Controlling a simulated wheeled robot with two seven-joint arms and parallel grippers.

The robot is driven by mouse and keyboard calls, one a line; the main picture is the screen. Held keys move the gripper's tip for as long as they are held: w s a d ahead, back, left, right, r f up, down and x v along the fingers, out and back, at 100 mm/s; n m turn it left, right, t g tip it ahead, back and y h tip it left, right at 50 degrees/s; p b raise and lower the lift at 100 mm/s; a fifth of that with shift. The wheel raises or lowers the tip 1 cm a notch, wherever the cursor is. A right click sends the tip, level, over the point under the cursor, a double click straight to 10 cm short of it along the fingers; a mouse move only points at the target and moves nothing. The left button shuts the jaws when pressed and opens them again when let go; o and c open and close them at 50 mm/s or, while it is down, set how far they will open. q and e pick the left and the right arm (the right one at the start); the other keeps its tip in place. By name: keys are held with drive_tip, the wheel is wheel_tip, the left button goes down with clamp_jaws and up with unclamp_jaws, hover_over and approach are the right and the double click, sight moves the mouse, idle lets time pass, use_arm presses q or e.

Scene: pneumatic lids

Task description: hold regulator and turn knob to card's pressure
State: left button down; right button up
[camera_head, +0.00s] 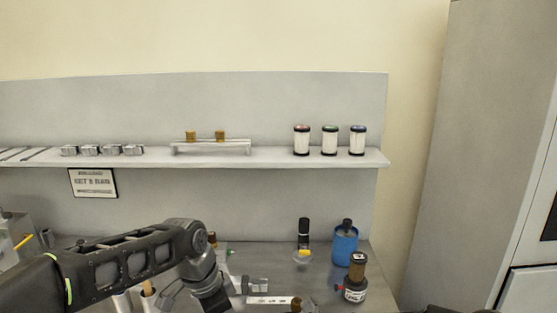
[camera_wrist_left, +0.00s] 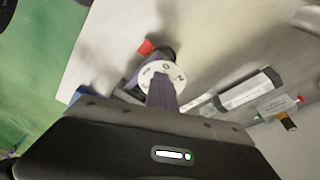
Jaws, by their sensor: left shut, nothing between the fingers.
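The card (camera_head: 93,183) hangs under the shelf on the back panel. Its large line seems to read SET and BAR, but the digit is too blurred to tell. My left gripper (camera_head: 212,303) points down over the bench at the bottom of the head view. In the left wrist view its fingers (camera_wrist_left: 164,92) are shut and empty. They overlap a round white dial face with dark marks (camera_wrist_left: 150,72), apparently the regulator, with a red part (camera_wrist_left: 147,47) beside it. The fingers hide much of the dial; contact cannot be told. My arm hides this spot in the head view. My right gripper is not seen.
A blue canister (camera_head: 344,246) and a dark unit with a brown top (camera_head: 356,280) stand at the right of the bench. A white labelled strip (camera_head: 270,300) lies right of my gripper. The shelf (camera_head: 330,158) holds several jars and fittings. A green area (camera_wrist_left: 40,70) shows left.

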use_arm(q)
drive_tip(key=shift+w, duration=0.15)
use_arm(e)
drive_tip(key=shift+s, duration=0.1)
use_arm(q)
drive_tip(key=shift+w+a, duration=0.35)
drive_tip(key=shift+w, duration=0.2)
drive_tip(key=shift+s+a, duration=0.15)
drive_tip(key=shift+a, duration=0.25)
drive_tip(key=d+v, duration=0.1)
drive_tip(key=v, duration=0.5)
drive_tip(key=shift+w, duration=0.3)
drive_tip(key=shift+r, duration=0.1)
drive_tip(key=shift+d, duration=0.1)
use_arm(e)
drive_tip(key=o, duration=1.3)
